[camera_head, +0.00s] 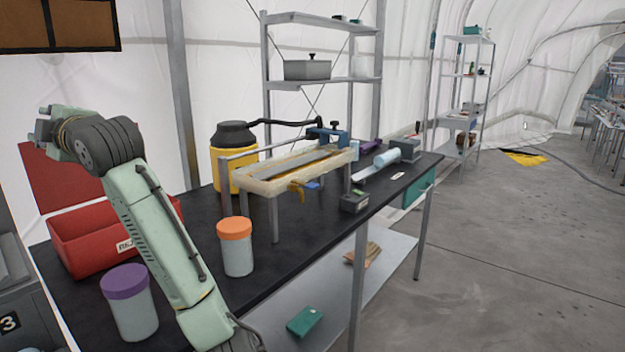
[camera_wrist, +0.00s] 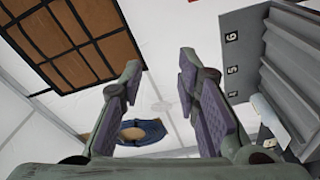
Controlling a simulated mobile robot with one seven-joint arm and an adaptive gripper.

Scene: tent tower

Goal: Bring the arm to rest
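My arm (camera_head: 155,225) rises from the bottom of the head view and bends at a dark joint near the red bin. My gripper (camera_wrist: 160,75) shows in the wrist view with its two padded fingers spread wide apart and nothing between them. In the head view the fingers are mostly hidden behind the wrist at the upper left. The wrist view looks up past the fingers to the white tent wall, a brown gridded panel (camera_wrist: 70,40) and a grey numbered cabinet (camera_wrist: 255,50).
A black table (camera_head: 300,225) holds a purple-lidded jar (camera_head: 131,310) and an orange-lidded jar (camera_head: 236,253) close to my arm. A red bin (camera_head: 90,235) stands behind the arm. A yellow container (camera_head: 228,170) and a framed stand (camera_head: 262,186) are farther back.

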